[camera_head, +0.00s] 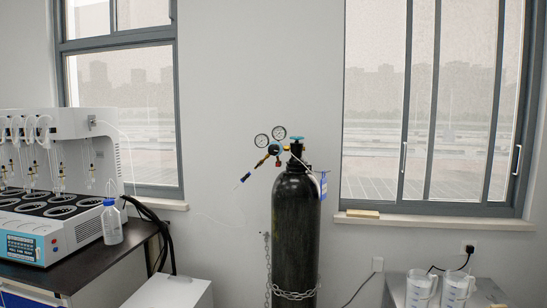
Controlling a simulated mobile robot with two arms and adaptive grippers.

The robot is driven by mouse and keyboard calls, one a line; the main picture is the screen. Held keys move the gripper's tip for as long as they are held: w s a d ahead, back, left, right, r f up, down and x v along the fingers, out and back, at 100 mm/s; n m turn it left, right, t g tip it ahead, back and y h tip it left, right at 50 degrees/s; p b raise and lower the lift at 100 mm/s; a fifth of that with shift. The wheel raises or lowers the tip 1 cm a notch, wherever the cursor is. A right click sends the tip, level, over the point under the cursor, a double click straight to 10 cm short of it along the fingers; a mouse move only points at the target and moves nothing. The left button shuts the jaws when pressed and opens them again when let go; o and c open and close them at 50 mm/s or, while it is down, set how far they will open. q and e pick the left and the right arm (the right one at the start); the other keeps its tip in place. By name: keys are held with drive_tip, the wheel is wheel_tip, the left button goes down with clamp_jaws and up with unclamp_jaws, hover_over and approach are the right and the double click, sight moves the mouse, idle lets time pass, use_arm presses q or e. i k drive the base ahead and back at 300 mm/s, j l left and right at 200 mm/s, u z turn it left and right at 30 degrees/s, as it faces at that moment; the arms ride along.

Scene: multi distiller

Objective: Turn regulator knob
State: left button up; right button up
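A regulator (274,150) with two round gauges sits on top of a tall black gas cylinder (295,232) in the middle of the view. One gauge (261,140) is at the left and the other gauge (279,132) is beside it, slightly higher. A teal handle (297,138) tops the cylinder valve. Dark and brass-coloured fittings join the gauges to the valve, and a blue-and-brass piece (243,178) angles down to the left. The regulator knob is too small to tell apart surely from the fittings. Neither of my grippers is in view.
A chain (293,295) wraps the cylinder's lower part. A distiller (55,190) and a clear bottle (111,222) stand on a dark bench at left. A white box (170,293) is on the lower left. Two clear jugs (456,289) stand at lower right. Wall and windows lie behind.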

sight(274, 149)
drive_tip(key=i+l+u, duration=0.15)
drive_tip(key=i+l, duration=0.4)
drive_tip(key=i+l+u, duration=0.1)
drive_tip(key=i+l, duration=0.45)
drive_tip(key=l, duration=0.25)
